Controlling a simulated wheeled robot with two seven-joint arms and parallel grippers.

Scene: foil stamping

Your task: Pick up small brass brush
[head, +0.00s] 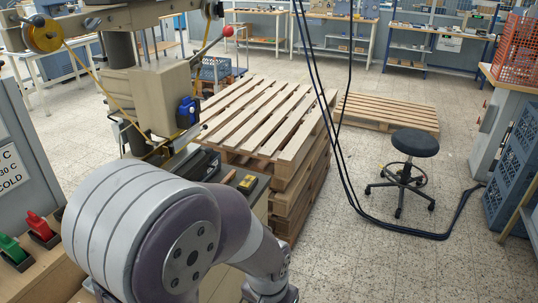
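I cannot make out a small brass brush in the head view. A beige stamping press (150,97) stands at the upper left, with yellow foil on a reel (43,34) and a lever with a red knob (229,31). A small yellow and black item (247,184) lies at the press's front right; I cannot tell what it is. One of my arms fills the lower left and hides much of the bench around the press. Neither of my grippers is in view.
Stacked wooden pallets (262,112) stand right behind the press. A black stool (415,143) and hanging black cables (342,170) are at the centre right. Red and green handled tools (40,228) sit at the left edge. The tiled floor at lower right is clear.

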